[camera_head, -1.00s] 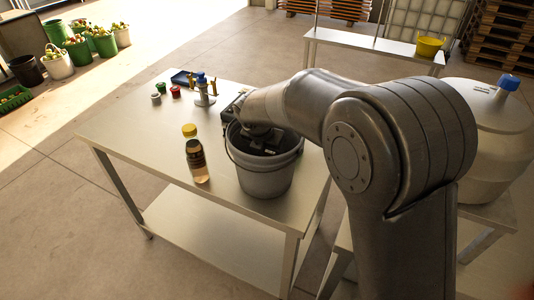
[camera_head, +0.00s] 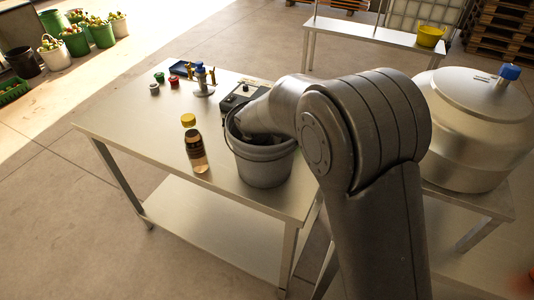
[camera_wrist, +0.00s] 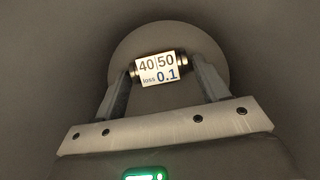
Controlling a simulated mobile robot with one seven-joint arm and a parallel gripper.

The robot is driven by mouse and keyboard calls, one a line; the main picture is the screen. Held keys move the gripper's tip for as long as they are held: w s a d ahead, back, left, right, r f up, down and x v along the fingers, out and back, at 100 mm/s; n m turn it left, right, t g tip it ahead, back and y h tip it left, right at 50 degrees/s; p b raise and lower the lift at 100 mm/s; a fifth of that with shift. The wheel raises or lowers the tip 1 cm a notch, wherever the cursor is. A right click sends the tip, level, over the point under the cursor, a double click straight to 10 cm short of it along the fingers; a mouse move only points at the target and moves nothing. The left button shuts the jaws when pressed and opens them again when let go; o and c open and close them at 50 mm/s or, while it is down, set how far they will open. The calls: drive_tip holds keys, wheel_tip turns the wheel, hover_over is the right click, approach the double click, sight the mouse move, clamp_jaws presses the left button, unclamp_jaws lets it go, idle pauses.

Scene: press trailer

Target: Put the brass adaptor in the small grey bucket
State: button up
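The brass adaptor (camera_wrist: 160,69) is a short cylinder with dark brassy ends and a white label reading "40|50 loss 0.1". In the wrist view it sits crosswise between the fingertips of my gripper (camera_wrist: 159,72), which touch its two ends. The small grey bucket (camera_head: 265,169) stands on the metal table, with its handle hanging at the side. My arm reaches down into it, so the gripper and adaptor are hidden in the head view. In the wrist view, the bucket's inner wall (camera_wrist: 50,60) surrounds the gripper, and its round floor lies beyond the adaptor.
Red and green caps (camera_head: 159,77) and a metal stand (camera_head: 204,84) are farther back. The table's front left is clear.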

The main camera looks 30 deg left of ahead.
drive_tip(key=shift+o, duration=1.1)
drive_tip(key=shift+r, duration=0.15)
drive_tip(key=v, duration=1.2)
